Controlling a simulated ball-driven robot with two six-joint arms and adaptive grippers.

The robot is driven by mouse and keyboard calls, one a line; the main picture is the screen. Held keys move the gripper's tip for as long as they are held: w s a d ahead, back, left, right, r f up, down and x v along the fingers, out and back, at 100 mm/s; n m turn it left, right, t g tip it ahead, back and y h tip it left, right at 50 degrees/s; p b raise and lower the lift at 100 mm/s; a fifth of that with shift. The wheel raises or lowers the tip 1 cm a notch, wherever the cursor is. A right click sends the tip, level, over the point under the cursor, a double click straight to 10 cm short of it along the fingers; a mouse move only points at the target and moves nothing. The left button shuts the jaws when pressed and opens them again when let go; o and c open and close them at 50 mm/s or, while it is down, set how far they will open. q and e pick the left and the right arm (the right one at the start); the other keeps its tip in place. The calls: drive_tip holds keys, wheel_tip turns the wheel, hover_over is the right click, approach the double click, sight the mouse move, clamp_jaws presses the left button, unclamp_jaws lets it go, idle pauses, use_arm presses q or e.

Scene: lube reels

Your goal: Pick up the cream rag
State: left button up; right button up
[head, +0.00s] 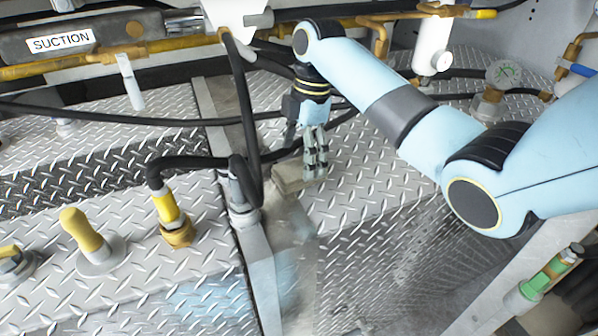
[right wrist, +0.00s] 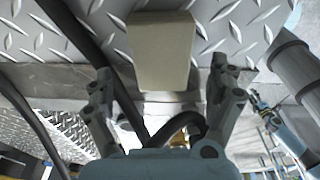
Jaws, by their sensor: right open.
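The cream rag (head: 287,180) is a small beige block-like piece lying at the edge of the diamond-plate deck, beside the grey metal beam. In the right wrist view the cream rag (right wrist: 162,50) is a tapered beige shape ahead of the fingers, centred between them. My right gripper (head: 316,166) points down just right of the rag, partly in front of it. In the right wrist view my right gripper (right wrist: 163,85) is open and empty, its fingers spread either side. A small light-blue arm end, seemingly my left gripper (right wrist: 257,98), shows at the right there, its jaws unclear.
A black hose (head: 245,120) hangs left of the rag, near a bent hose with a yellow fitting (head: 166,206). A yellow-handled knob (head: 82,232) stands on the left deck. A green-banded cylinder (head: 548,275) is at lower right. The right deck (head: 375,190) is mostly clear.

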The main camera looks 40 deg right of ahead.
sight(299, 167)
drive_tip(key=f, duration=0.3)
drive_tip(key=shift+a+f, duration=0.15)
drive_tip(key=shift+a, duration=0.15)
drive_tip(key=shift+s, duration=0.1)
drive_tip(key=shift+c, duration=0.5)
drive_tip(key=c, duration=1.1)
drive_tip(key=shift+o, duration=0.2)
